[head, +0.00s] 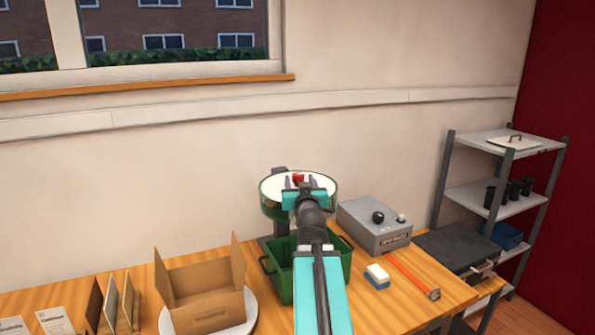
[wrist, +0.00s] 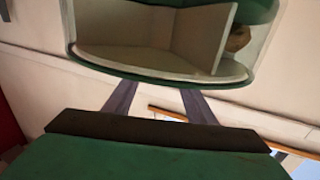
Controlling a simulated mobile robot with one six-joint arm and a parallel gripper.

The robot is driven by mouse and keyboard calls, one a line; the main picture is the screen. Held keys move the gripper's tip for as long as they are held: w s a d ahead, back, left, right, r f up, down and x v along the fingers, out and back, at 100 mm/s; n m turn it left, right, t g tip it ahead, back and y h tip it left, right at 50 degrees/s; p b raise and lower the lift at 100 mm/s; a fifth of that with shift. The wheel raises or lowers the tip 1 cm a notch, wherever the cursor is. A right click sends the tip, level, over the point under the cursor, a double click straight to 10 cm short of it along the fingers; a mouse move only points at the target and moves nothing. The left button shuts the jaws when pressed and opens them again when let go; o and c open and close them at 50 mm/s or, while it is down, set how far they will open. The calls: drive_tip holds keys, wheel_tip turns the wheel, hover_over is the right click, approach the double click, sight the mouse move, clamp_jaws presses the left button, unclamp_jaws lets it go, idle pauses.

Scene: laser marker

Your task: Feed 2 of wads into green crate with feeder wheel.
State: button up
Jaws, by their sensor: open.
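The feeder wheel (head: 270,187) is a round green drum with a pale top, standing above the green crate (head: 336,262). A red knob (head: 298,177) shows on the wheel, between my fingers in the head view. My gripper (head: 298,186) is open at the wheel's near side; contact with the knob cannot be told. In the wrist view, my gripper's fingers (wrist: 156,98) stand apart below the wheel (wrist: 140,62), whose pale dividers show. A brown wad (wrist: 238,38) is partly visible in a compartment at the right. My arm hides part of the crate.
An open cardboard box (head: 207,311) stands on a round white plate (head: 252,312) at left. A grey control box (head: 374,224), a blue-and-white block (head: 377,275) and a red-orange tool (head: 412,274) lie at right. A metal shelf (head: 497,204) stands beyond.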

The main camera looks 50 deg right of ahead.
sight(299, 177)
drive_tip(key=shift+r, duration=0.15)
drive_tip(key=shift+p+x, duration=1)
drive_tip(key=shift+x, duration=1.8)
drive_tip(key=shift+f, duration=0.2)
clamp_jaws()
